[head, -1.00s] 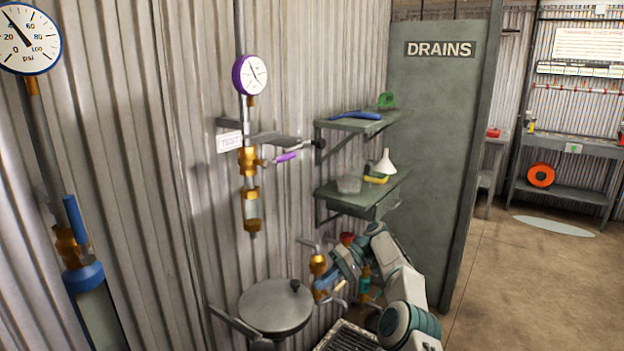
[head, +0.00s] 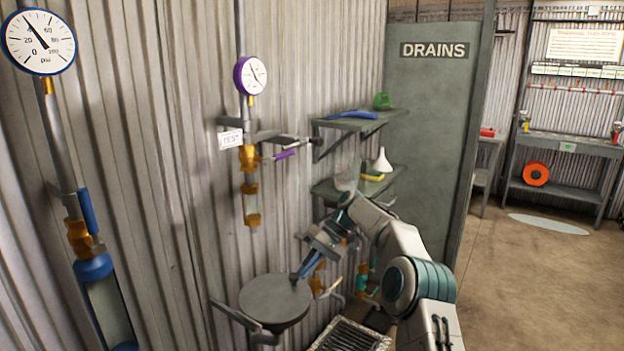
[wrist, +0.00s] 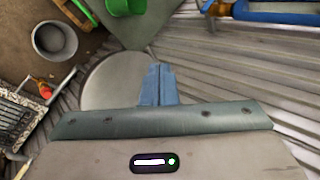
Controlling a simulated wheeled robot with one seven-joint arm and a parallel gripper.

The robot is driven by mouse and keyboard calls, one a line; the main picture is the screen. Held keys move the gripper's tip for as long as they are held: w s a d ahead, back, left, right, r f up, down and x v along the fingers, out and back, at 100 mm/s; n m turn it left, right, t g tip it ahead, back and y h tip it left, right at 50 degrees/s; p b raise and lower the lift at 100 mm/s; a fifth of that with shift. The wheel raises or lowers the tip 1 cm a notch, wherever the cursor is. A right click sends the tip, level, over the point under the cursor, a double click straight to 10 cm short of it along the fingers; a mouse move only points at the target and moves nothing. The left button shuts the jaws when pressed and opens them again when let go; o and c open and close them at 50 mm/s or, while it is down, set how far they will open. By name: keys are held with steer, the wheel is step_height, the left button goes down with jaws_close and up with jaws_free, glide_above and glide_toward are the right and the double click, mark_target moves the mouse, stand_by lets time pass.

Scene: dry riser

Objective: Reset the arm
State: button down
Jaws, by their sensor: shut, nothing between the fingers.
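My gripper (head: 297,274) is at the lower middle of the head view, above the right part of a round grey plate (head: 268,300) on a wall bracket. Its blue fingers are together and hold nothing. In the wrist view the shut fingers (wrist: 158,72) point over the round plate (wrist: 115,85). My arm bends from the lower right up and over toward the wall. The gripper looks apart from the plate, but the exact gap cannot be told.
Brass valves (head: 318,278) stand close to the right of my gripper. Shelves (head: 350,190) are on the wall above it. A grate (head: 350,336) lies below. A pipe with a purple-rimmed gauge (head: 251,75) rises to the left. The floor (head: 530,290) at right is open.

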steer(key=s+d+r+m+t+h, duration=0.1)
steer(key=s+d+r+t+h, duration=0.2)
steer(key=s, duration=0.6)
steer(key=s+d+r+m+t+h, duration=0.1)
steer(key=s+d+r+m+h, duration=0.15)
steer(key=s+r, duration=0.45)
steer(key=s+d+f+t, duration=0.1)
steer(key=s+d+f, duration=0.1)
steer(key=s, duration=0.5)
steer(key=s+d+f+m+t+h, duration=0.1)
steer(key=s+d+f, duration=0.1)
steer(key=s+d, duration=0.3)
steer(key=s+d+f+m+t+h, duration=0.1)
steer(key=s+d+f, duration=0.1)
steer(key=s, duration=0.8)
steer(key=shift+d+p, duration=0.3)
steer(key=shift+d, duration=0.6)
steer(key=shift+s, duration=0.1)
